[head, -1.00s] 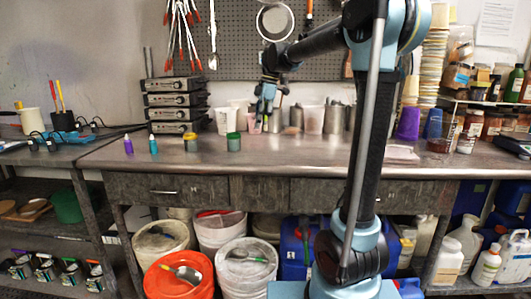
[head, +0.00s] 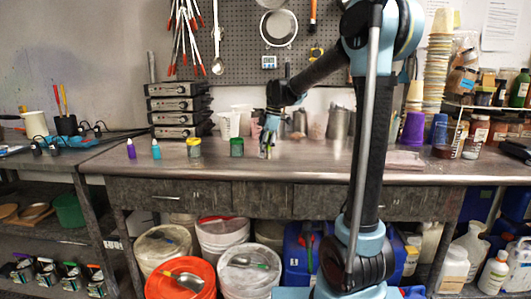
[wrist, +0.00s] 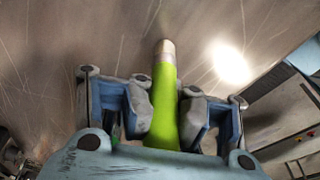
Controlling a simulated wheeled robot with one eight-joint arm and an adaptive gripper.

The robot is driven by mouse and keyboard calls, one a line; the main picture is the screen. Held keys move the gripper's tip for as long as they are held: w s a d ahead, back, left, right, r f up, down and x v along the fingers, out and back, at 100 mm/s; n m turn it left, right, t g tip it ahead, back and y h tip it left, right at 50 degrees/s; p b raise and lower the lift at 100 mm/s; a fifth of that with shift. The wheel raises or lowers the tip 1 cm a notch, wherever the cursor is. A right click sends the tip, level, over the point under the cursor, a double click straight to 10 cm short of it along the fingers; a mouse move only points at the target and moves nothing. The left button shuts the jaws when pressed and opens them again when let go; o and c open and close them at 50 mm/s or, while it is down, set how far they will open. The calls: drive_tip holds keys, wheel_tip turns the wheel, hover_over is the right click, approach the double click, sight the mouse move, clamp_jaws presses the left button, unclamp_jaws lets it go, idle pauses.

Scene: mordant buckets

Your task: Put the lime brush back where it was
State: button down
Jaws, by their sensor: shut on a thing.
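The lime brush (wrist: 163,105) lies between my fingers in the wrist view, with its lime handle running up the picture to a pale grey end. Its lower part is hidden by my gripper's body. My gripper (wrist: 165,115) is shut on it. In the head view my gripper (head: 268,140) hangs pointing down over the workbench (head: 300,165), right of the green jar. The brush is too small there to make out clearly.
A purple bottle (head: 131,149), a teal bottle (head: 156,150), a yellow-lidded jar (head: 194,147) and a green jar (head: 237,147) stand in a row on the bench left of my gripper. Cups and containers (head: 338,122) line the back. The bench front is clear.

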drive_tip(key=shift+c, duration=1.9)
unclamp_jaws()
drive_tip(key=v, duration=1.2)
drive_tip(key=s+d+f+m+t+h, duration=0.1)
drive_tip(key=s+d+f+m, duration=0.9)
drive_tip(key=s+f, duration=0.3)
drive_tip(key=s+d+f+m+t+h, duration=0.1)
drive_tip(key=s+d+f+m, duration=0.9)
drive_tip(key=s+f, duration=0.4)
drive_tip(key=s+d, duration=0.1)
drive_tip(key=s, duration=0.4)
drive_tip(key=shift+f+t+h, duration=0.25)
drive_tip(key=shift+t+h, duration=0.05)
drive_tip(key=shift+t, duration=0.1)
